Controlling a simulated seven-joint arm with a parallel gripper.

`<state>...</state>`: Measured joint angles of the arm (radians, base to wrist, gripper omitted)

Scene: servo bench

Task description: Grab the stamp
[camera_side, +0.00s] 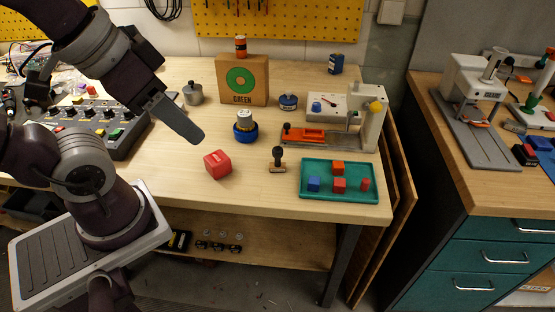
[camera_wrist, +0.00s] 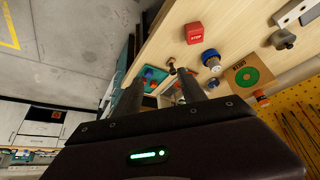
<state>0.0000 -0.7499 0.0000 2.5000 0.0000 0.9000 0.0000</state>
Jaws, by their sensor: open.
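The stamp (camera_side: 277,160) has a dark knob handle on a light wooden base. It stands upright on the front part of the bench, between a red block and a teal tray. It also shows small in the wrist view (camera_wrist: 172,68), partly between my fingers. My gripper (camera_side: 190,130) is up and to the left of the stamp in the side view, clear of it. In the wrist view its two dark fingers (camera_wrist: 160,85) are spread apart, with nothing held between them.
The red block (camera_side: 217,164) lies left of the stamp. The teal tray (camera_side: 341,198) with several small blocks is to its right. A blue-based bottle (camera_side: 246,128) and an orange-and-grey press (camera_side: 318,138) stand behind. The bench's front edge is close to the stamp.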

